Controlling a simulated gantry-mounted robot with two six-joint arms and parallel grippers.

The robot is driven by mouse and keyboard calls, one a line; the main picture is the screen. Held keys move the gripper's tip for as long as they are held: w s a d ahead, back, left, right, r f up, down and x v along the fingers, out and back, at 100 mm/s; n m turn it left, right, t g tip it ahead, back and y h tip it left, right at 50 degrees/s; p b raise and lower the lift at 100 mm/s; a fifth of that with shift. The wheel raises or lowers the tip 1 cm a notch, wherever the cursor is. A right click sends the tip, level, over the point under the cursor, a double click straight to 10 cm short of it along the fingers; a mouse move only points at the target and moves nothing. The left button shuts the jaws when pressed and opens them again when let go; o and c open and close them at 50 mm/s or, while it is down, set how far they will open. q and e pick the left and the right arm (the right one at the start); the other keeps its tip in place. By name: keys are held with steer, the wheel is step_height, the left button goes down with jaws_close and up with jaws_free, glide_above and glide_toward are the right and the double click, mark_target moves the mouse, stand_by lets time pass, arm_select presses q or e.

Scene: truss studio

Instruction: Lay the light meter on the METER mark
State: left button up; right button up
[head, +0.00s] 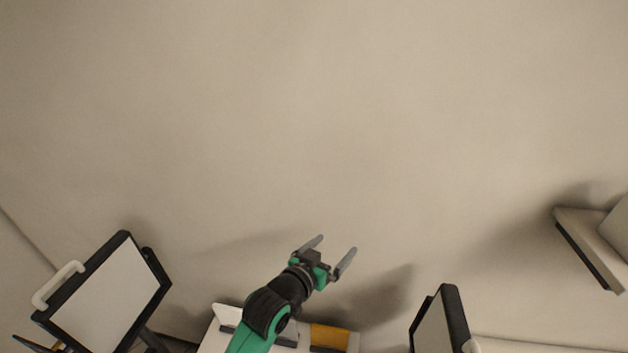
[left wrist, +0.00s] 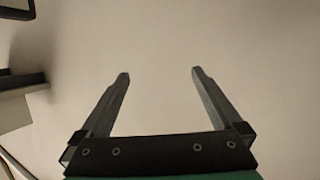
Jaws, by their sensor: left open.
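My left gripper (head: 332,250) is raised in front of a plain wall in the head view, with its two fingers spread and nothing between them. In the left wrist view the left gripper (left wrist: 160,75) also shows its fingers wide apart, with only bare pale surface beyond. I see neither the light meter nor the METER mark in either view. My right gripper is not in view.
A framed white panel (head: 112,293) stands at the lower left and another panel (head: 433,330) at the lower right. A white surface with an orange-yellow block (head: 330,337) lies below my left arm. A pale shelf (head: 583,240) juts in at the right. The wall's middle is clear.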

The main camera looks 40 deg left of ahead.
arm_select(q)
steer(key=s+d+r+m+t+h, duration=0.1)
steer(key=d+r+t, duration=0.15)
steer(key=r, duration=0.85)
steer(key=s+d+r+m+t, duration=0.1)
steer(key=d+r+t, duration=0.15)
steer(key=r, duration=0.75)
steer(key=s+d+r+m+t+h, duration=0.1)
steer(key=s+r+t, duration=0.3)
steer(key=s+r, duration=0.4)
steer(key=s+d+r+t+h, duration=0.2)
steer(key=s+d+r+t, duration=0.2)
steer(key=r, duration=1)
steer(key=s, duration=0.3)
steer(key=shift+s+r+m, duration=0.25)
steer(key=shift+s+m, duration=0.15)
steer(key=shift+a+y, duration=0.1)
steer(key=shift+y, duration=0.2)
